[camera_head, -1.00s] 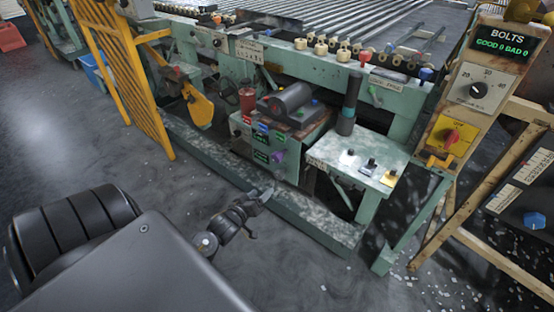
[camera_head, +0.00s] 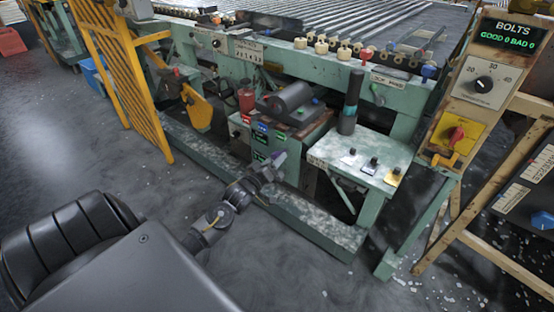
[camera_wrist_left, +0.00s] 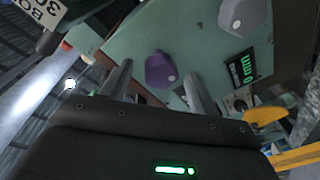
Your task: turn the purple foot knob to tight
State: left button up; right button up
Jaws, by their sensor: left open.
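The purple foot knob (camera_head: 279,158) is on the front of the low green box under the conveyor frame. My left gripper (camera_head: 268,171) is right at it in the head view and partly covers it. In the left wrist view the purple knob (camera_wrist_left: 160,70) shows between the two open fingers of my left gripper (camera_wrist_left: 157,75), near their tips. I cannot tell whether the fingers reach past its sides. Nothing is held. My right gripper is not in view.
Small green-lit displays (camera_head: 260,140) sit beside the knob on the box. A grey knob (camera_wrist_left: 243,15) is close by in the wrist view. A side table (camera_head: 362,160) with switches stands to the right. A yellow grille (camera_head: 122,85) is at left. Open floor lies in front.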

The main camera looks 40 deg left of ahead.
pick_arm(q)
jog(key=shift+w+a, duration=0.15)
jog(key=shift+w, duration=1)
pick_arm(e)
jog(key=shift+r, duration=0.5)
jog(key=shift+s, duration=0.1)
pick_arm(q)
jog(key=c, duration=1)
jog(key=shift+o, duration=0.2)
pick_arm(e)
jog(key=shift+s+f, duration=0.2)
